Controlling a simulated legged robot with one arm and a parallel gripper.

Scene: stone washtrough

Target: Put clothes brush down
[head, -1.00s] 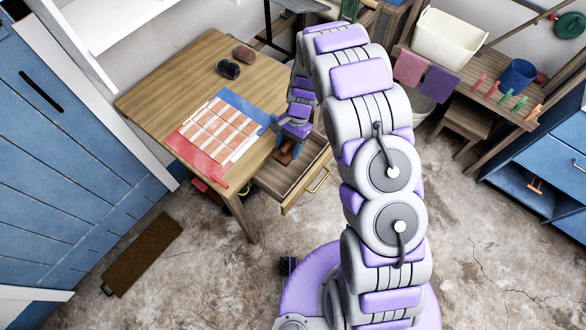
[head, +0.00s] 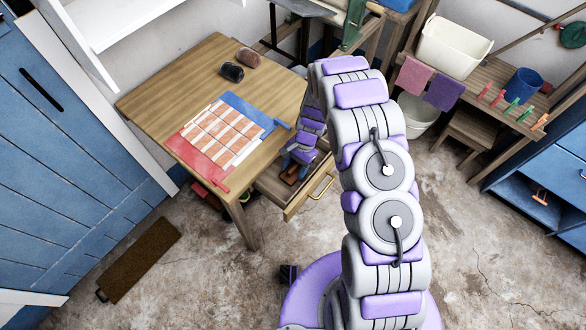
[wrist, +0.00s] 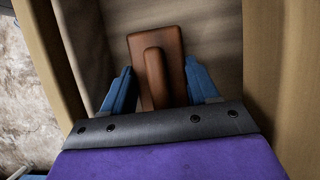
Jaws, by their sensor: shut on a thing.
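The clothes brush (wrist: 172,45) is brown, with a flat rectangular body and a raised grip along its middle. My gripper (wrist: 158,75) has its blue fingers on either side of the grip and is shut on it. In the wrist view the brush is inside the open wooden drawer (wrist: 215,20), near one side wall. In the head view the brush (head: 289,173) shows small beneath my gripper (head: 294,163), within the pulled-out drawer (head: 300,196). Its underside is hidden, so I cannot tell whether it touches the drawer floor.
A brown mat (head: 143,260) lies on the floor.

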